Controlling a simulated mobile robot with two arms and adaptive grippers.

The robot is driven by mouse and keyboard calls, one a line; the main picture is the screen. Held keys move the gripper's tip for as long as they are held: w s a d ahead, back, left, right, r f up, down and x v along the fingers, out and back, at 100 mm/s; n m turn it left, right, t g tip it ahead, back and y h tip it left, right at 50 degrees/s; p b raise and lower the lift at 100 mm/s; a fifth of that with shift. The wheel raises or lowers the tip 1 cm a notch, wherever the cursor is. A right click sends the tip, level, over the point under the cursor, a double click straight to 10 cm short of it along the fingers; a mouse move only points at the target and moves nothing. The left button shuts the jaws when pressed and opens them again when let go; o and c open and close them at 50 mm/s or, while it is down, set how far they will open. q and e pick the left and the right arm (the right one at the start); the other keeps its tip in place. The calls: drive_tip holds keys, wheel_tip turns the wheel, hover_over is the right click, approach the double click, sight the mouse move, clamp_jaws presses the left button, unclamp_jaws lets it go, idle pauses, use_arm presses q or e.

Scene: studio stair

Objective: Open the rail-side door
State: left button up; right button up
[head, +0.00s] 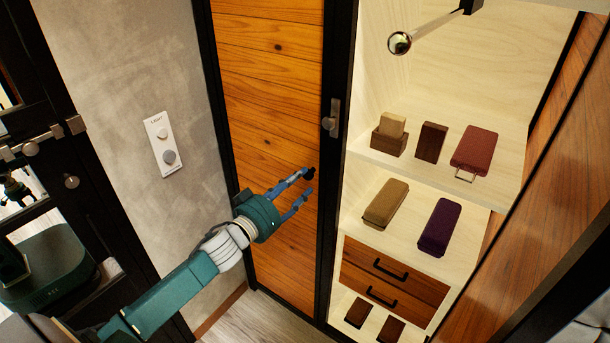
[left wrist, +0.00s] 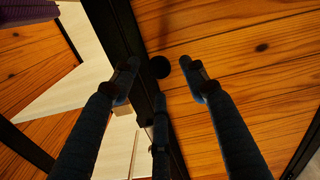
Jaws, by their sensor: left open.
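A wood-plank door panel (head: 268,75) in a black frame stands left of the open shelves in the head view; it looks shut. I cannot tell for sure that it is the rail-side door. My left gripper (head: 307,181) is open in front of this panel, near its right edge. In the left wrist view the panel (left wrist: 240,75) fills the right side, and a round black knob (left wrist: 160,67) shows between the spread fingertips of my gripper (left wrist: 160,76). The fingers are around the knob's sides in this view; I cannot tell whether they touch it. My right gripper is not in view.
Open shelves (head: 450,195) hold several small boxes and cases, with drawers (head: 392,285) below. A metal rod end (head: 400,43) hangs above. A latch (head: 332,118) sits on the black post. A wall switch plate (head: 165,145) and a dark framed door (head: 100,190) are left.

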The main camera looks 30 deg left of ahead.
sight(306, 175)
use_arm(q)
drive_tip(key=shift+w+d, duration=0.15)
drive_tip(key=shift+w, duration=0.65)
drive_tip(key=shift+w+d, duration=0.1)
drive_tip(key=shift+w, duration=0.7)
clamp_jaws()
